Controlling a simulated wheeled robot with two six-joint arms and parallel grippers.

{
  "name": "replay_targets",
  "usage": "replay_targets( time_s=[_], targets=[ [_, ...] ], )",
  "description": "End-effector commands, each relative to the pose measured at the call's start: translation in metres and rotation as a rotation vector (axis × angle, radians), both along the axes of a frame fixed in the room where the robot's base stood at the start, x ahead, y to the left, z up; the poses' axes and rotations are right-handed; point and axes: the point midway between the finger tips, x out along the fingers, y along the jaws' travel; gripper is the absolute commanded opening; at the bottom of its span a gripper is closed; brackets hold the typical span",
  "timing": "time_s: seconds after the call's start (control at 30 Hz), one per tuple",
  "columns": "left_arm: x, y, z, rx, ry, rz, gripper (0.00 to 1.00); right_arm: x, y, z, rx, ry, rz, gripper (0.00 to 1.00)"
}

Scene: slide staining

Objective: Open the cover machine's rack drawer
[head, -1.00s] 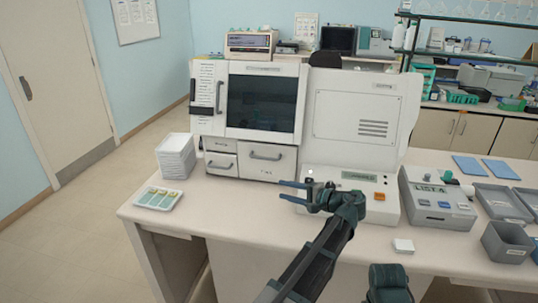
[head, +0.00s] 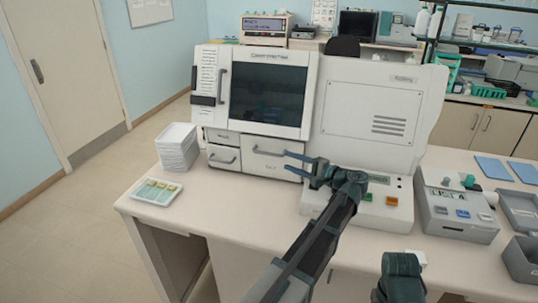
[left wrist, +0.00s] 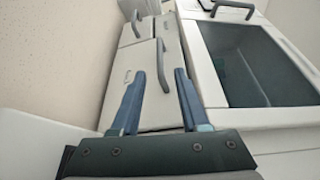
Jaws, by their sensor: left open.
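The cover machine (head: 338,110) is a large white cabinet with a dark window. Below the window is a wide drawer front (head: 270,166) with a grey bar handle (head: 266,151); it looks shut, flush with the cabinet. Smaller drawer fronts (head: 223,160) sit to its left. My left gripper (head: 289,161) is open and empty, its fingers pointing left near the right end of the wide drawer's handle. In the left wrist view the drawer handle (left wrist: 162,62) appears just ahead of the gap between the open fingers (left wrist: 160,78). Contact is not visible.
A stack of white trays (head: 177,147) and a tray of slides (head: 157,191) stand left of the machine. A control panel with coloured buttons (head: 392,201) lies right of the gripper. A grey device (head: 455,208) and grey bins (head: 520,211) are farther right.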

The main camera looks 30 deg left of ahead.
Motion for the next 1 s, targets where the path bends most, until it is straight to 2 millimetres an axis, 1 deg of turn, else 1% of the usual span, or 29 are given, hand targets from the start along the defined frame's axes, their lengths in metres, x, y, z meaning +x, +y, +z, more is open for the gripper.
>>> replay_targets(
  time_s=[0.03, 0.2, 0.3, 0.43, 0.6, 0.67, 0.97, 1.0],
  targets=[
    [0.001, 0.013, -0.002, 0.0, 0.0, 0.004, 0.45, 0.0, 0.0, -0.002, 0.0, 0.0, 0.0, 0.5],
    [0.007, 0.047, -0.005, 0.0, -0.001, 0.004, 0.45, 0.0, 0.0, -0.005, 0.0, 0.0, 0.0, 0.5],
    [0.01, 0.065, -0.006, 0.0, -0.001, 0.004, 0.45, 0.0, 0.0, -0.006, 0.0, 0.0, 0.0, 0.5],
    [0.012, 0.083, -0.008, -0.001, -0.001, 0.003, 0.45, 0.0, 0.0, -0.007, 0.0, 0.0, 0.0, 0.5],
    [0.015, 0.096, -0.008, -0.001, 0.0, 0.001, 0.45, 0.0, 0.0, -0.008, 0.0, 0.0, 0.0, 0.5],
    [0.015, 0.099, -0.008, -0.001, 0.0, 0.001, 0.45, 0.0, 0.0, -0.008, 0.0, 0.0, 0.0, 0.5],
    [0.015, 0.101, -0.008, 0.0, 0.0, 0.0, 0.45, 0.0, 0.0, -0.008, 0.0, 0.0, 0.0, 0.5],
    [0.015, 0.101, -0.008, 0.0, 0.0, 0.0, 0.43, 0.0, 0.0, -0.008, 0.0, 0.0, 0.0, 0.5]
  ],
)
